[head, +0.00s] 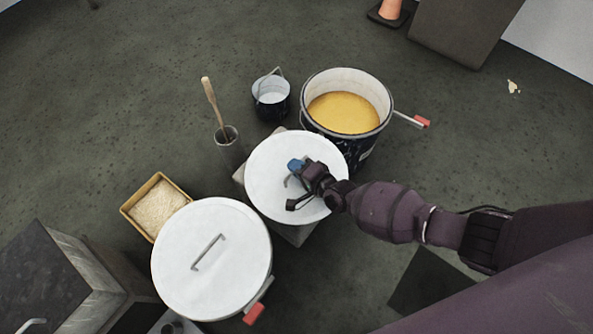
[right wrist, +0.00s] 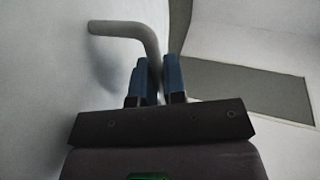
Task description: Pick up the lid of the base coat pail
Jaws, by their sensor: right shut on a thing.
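A round white lid (head: 266,165) is at the centre of the head view, just in front of an open dark pail (head: 310,122) with yellow contents. The lid overlaps a grey block (head: 297,236) below it; I cannot tell whether it touches the block. My right gripper (head: 296,166) is over the lid, its blue fingers shut on the lid's handle. In the right wrist view, the fingers (right wrist: 157,80) stand on either side of the grey bent handle (right wrist: 125,29), with the white lid surface (right wrist: 45,90) at left. My left gripper is not in view. Which pail is labelled base coat cannot be read.
A second pail, closed with a white handled lid (head: 215,285), stands at front left. A tan tray of granules (head: 133,212), a dark cup with a stick (head: 230,150) and a small bucket (head: 283,106) stand nearby. An orange cone (head: 390,9) is farther back.

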